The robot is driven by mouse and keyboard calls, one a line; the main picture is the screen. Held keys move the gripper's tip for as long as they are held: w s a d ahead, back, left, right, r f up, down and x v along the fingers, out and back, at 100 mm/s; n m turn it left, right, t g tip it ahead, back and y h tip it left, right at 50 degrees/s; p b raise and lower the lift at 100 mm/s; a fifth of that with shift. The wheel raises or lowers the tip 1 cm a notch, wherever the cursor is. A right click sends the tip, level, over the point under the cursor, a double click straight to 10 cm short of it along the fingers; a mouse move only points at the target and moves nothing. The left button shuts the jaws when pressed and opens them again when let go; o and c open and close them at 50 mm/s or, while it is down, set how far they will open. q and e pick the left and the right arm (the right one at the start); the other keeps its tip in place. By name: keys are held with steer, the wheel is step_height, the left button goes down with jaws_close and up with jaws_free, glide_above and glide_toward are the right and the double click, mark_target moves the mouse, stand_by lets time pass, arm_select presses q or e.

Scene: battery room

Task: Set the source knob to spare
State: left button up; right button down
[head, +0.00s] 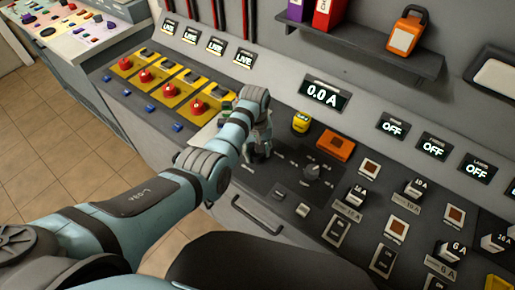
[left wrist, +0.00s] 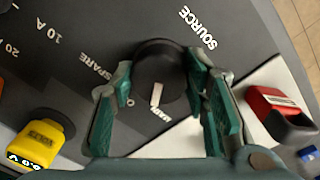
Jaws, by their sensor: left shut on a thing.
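The source knob (left wrist: 158,62) is a round black knob with a white pointer mark, under the SOURCE label (left wrist: 198,27) in the left wrist view. Its pointer (left wrist: 156,95) is at the MAIN label (left wrist: 161,114). The 0 mark lies to the left of that, and the SPARE label (left wrist: 95,66) further round to the left. My left gripper (left wrist: 157,75) is shut on the knob, with one green finger on each side of it. In the head view my left gripper (head: 258,143) is at the dark panel and hides the knob. My right gripper is not in view.
Another black knob (head: 312,173) with amp markings sits right of my gripper. A yellow block (head: 301,122) and an orange box (head: 335,145) are behind it. Red knobs on yellow plates (head: 145,76) line the left. A display (head: 322,94) reads 0.0 A.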

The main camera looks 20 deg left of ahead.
arm_select(q)
steer(key=m+p, duration=0.1)
steer(key=m, duration=0.1)
steer(key=shift+r+m, duration=0.1)
steer(key=shift+m, duration=0.2)
steer(key=m, duration=0.3)
steer(key=shift+m+p, duration=0.3)
steer(key=m, duration=0.4)
steer(key=shift+m, duration=0.3)
steer(key=shift+w+m+g, duration=0.1)
steer(key=shift+m+g, duration=0.2)
steer(key=shift+m, duration=2)
steer(key=o, duration=1.1)
steer(key=shift+o, duration=0.2)
